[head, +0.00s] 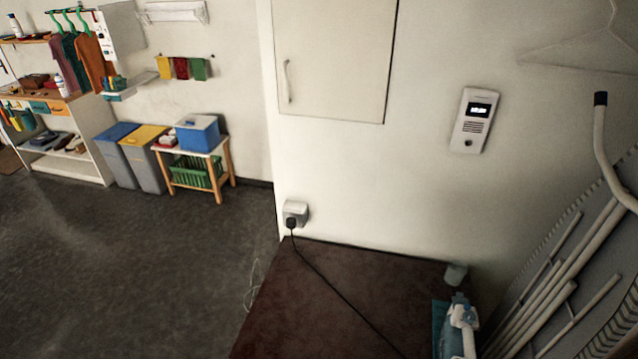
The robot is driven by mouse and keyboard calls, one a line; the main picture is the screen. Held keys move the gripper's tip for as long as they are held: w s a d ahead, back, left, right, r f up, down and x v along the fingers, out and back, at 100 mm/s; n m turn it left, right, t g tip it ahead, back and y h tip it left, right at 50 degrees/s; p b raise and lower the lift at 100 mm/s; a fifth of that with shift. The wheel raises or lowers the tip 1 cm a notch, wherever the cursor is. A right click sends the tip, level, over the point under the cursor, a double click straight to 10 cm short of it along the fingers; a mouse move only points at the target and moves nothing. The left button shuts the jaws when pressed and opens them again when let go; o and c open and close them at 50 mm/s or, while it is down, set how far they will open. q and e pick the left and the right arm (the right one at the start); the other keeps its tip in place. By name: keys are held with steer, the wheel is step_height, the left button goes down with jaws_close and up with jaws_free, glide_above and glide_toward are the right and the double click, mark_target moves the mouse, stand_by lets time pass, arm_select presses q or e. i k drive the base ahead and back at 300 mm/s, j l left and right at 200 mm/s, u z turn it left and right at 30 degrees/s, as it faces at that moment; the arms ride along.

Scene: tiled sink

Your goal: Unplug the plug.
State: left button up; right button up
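A black plug (291,223) sits in a white wall socket (296,208), low on the wall just above the back left corner of a dark brown tabletop. Its black cord (333,287) runs from the plug across the tabletop toward the lower right and leaves the picture at the bottom edge. Neither of my grippers is in the head view.
A blue and white iron (459,328) and a small pale cup-like object (456,274) are on the right of the brown tabletop (330,300). An ironing board with pale legs (560,290) leans at the right. A thin white cable lies on the floor left of the table.

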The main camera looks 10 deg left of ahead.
mark_target(290, 222)
steer(key=j+z, duration=0.3)
steer(key=j, duration=0.45)
steer(key=j+z, duration=0.35)
steer(key=j, duration=0.4)
steer(key=k+j+z, duration=0.1)
steer(key=j+z, duration=0.2)
steer(key=j, duration=0.45)
